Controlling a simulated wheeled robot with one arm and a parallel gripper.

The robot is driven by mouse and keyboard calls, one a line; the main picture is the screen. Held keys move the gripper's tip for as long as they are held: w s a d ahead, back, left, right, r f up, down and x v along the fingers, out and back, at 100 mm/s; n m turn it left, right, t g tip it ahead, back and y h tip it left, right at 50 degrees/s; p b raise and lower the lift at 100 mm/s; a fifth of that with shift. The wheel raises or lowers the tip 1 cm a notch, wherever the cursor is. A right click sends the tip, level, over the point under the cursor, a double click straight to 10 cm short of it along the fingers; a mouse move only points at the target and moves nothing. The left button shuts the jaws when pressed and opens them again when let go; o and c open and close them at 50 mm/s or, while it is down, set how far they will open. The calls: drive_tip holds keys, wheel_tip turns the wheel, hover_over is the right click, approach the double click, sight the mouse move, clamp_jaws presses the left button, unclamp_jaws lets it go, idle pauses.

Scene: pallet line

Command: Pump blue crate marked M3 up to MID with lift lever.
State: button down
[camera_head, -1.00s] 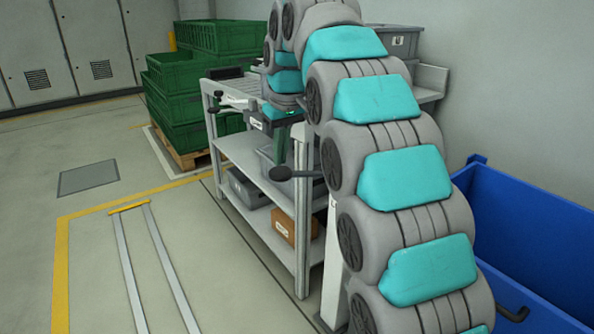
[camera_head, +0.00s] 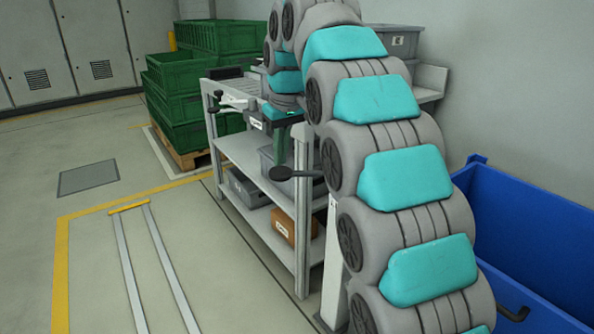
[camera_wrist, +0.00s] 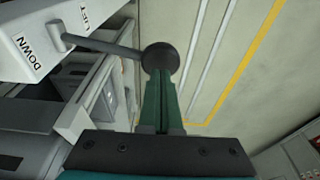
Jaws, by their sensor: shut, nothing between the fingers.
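The lift lever shows in the head view as a dark rod with a round black knob (camera_head: 281,173), sticking out to the left of a white post (camera_head: 333,255). In the wrist view the knob (camera_wrist: 160,57) is at the end of a grey rod from a white housing (camera_wrist: 45,35) lettered DOWN and LIFT. My gripper (camera_wrist: 160,82) is shut and empty, its green fingertips right at the knob; I cannot tell whether they touch. In the head view my gripper (camera_head: 280,150) is just above the knob, partly behind my arm. No crate marked M3 can be made out.
A white shelf rack (camera_head: 262,165) with grey bins and a brown box (camera_head: 291,228) stands behind the lever. Green crates (camera_head: 180,105) are stacked on a pallet at the back. A large blue bin (camera_head: 530,225) is at right.

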sight(277, 172)
drive_tip(key=shift+b+x, duration=0.45)
drive_tip(key=shift+x, duration=0.35)
drive_tip(key=shift+s+a+f+b, duration=0.15)
drive_tip(key=shift+s+f+b, duration=0.2)
drive_tip(key=shift+f, duration=0.4)
drive_tip(key=shift+s+a+f+b, duration=0.15)
drive_tip(key=shift+f+b, duration=0.25)
drive_tip(key=shift+f, duration=0.55)
drive_tip(key=shift+b+x, duration=0.4)
drive_tip(key=shift+x, duration=0.4)
drive_tip(key=shift+s, duration=0.2)
drive_tip(key=shift+f, duration=0.15)
